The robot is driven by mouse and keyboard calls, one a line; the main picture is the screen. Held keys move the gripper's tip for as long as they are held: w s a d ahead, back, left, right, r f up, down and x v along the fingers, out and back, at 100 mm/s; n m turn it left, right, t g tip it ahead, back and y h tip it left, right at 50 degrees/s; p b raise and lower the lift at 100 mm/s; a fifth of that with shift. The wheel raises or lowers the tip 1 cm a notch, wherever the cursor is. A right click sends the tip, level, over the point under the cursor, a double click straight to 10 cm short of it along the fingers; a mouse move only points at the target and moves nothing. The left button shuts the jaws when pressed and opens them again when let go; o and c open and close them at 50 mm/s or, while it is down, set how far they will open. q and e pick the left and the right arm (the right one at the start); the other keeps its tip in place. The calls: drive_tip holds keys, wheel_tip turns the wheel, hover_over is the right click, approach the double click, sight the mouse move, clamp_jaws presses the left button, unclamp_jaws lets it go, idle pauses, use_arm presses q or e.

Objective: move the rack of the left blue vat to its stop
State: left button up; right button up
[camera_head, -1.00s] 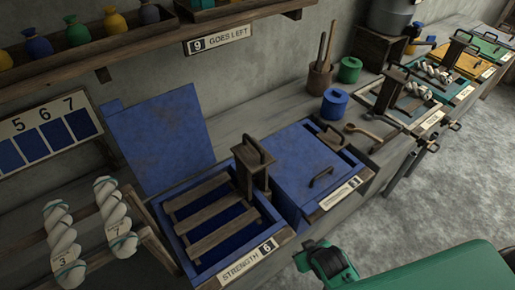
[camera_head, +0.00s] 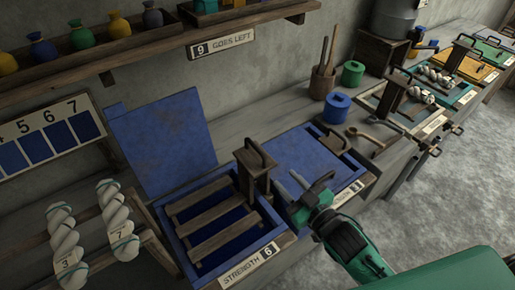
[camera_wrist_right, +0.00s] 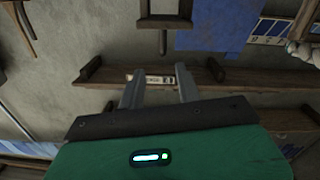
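The left blue vat (camera_head: 187,258) stands open, its blue lid (camera_head: 165,145) raised behind it and a "STRENGTH 6" label on its front. Its rack (camera_head: 213,215), several wooden slats, lies across the vat's opening. A wooden post with a dark handle (camera_head: 262,153) stands at the vat's right side. My right gripper (camera_head: 290,185) is open and empty, just right of the post and over the near part of the closed blue vat. Its two parted fingers also show in the right wrist view (camera_wrist_right: 159,85). My left gripper is out of view.
The closed blue vat's lid (camera_head: 303,155) is right of the open vat. Twisted white skeins (camera_head: 118,222) hang on a wooden stand at left. A blue pot (camera_head: 337,106) and wooden tools stand behind. The grey floor (camera_head: 440,200) is clear at right.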

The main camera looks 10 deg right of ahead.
sight(263, 156)
drive_tip(key=p+x, duration=0.1)
drive_tip(key=x, duration=0.3)
drive_tip(key=p+x, duration=0.1)
drive_tip(key=x, duration=0.4)
drive_tip(key=r+p+x, duration=0.1)
drive_tip(key=x, duration=0.4)
drive_tip(key=shift+s+a+r, duration=0.1)
drive_tip(key=shift+a, duration=0.15)
clamp_jaws()
